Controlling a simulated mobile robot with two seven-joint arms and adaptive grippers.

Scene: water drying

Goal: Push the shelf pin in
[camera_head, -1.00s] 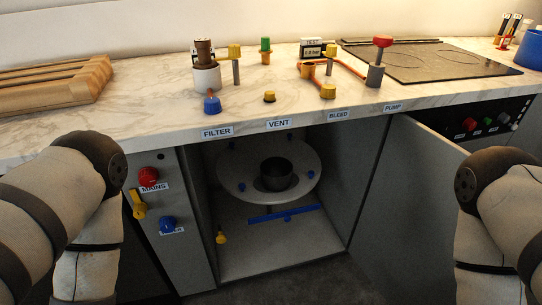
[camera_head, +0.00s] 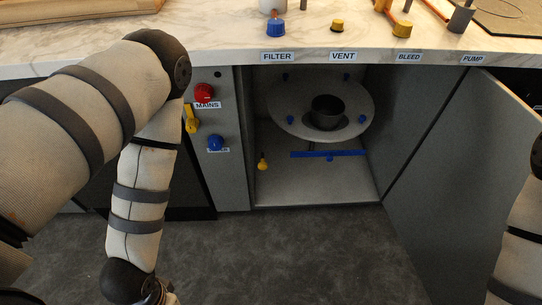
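The open cupboard under the counter holds a round white shelf (camera_head: 285,118) with a dark pot (camera_head: 328,112) on it. Several small blue knobs (camera_head: 362,119) sit around the shelf's rim. A blue bar (camera_head: 312,154) runs below the shelf's front. A small yellow knob with a dark stem (camera_head: 262,163) is at the cupboard's lower left; I cannot tell whether it is the shelf pin or how deep it sits. My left arm hangs down left of the cupboard and my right arm is at the right edge.
A grey panel left of the opening carries a red knob (camera_head: 204,93), a yellow lever (camera_head: 191,119) and a blue knob (camera_head: 215,143). The grey cupboard door (camera_head: 455,175) stands open at the right. The floor (camera_head: 310,255) in front is clear. The marble counter (camera_head: 190,40) overhangs above.

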